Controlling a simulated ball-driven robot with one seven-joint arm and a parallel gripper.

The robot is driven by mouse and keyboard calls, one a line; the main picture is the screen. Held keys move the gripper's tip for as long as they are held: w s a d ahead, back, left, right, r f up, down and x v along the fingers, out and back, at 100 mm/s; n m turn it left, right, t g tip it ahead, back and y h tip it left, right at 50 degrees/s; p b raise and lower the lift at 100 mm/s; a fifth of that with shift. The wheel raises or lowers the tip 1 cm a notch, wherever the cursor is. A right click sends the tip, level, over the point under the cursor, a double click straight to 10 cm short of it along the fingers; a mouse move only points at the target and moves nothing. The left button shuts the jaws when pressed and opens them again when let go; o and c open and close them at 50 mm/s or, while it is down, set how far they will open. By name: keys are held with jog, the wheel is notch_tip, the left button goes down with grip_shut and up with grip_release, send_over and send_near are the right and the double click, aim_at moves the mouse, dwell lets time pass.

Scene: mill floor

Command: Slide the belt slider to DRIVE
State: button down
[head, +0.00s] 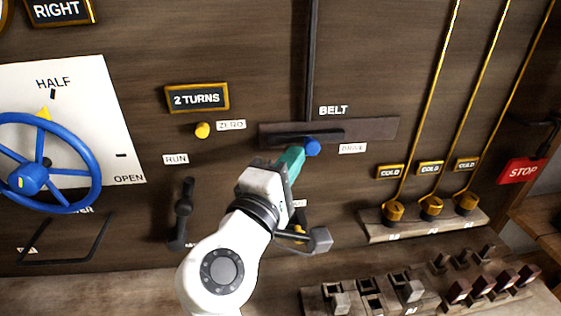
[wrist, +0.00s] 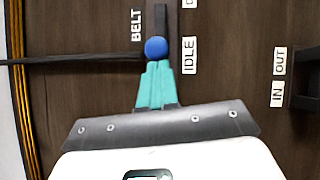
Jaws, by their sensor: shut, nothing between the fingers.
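The belt slider's blue knob (head: 312,147) sits on a dark slot plate (head: 375,130) under the BELT label. In the head view the DRIVE label (head: 352,148) is to the knob's right. In the wrist view the knob (wrist: 155,47) is beside the IDLE label (wrist: 190,55), slightly toward the cut-off DRIVE label (wrist: 188,3). My gripper (head: 296,154) is shut and empty, its teal fingertips (wrist: 156,66) right against or very near the knob on the side away from DRIVE. Actual contact is unclear. My gripper hides IDLE in the head view.
A blue handwheel (head: 45,163) is at the left. A dark lever (head: 183,210) stands left of my arm, and a grey-ended lever (head: 318,240) is right beside it. Brass-coloured knobs with cords (head: 432,206) and a red STOP sign (head: 521,171) are at the right.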

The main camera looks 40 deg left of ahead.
jog(key=w+d+p, duration=0.1)
jog(key=w+d, duration=0.6)
jog(key=w, duration=0.1)
jog(key=shift+w, duration=0.1)
dwell(0.4)
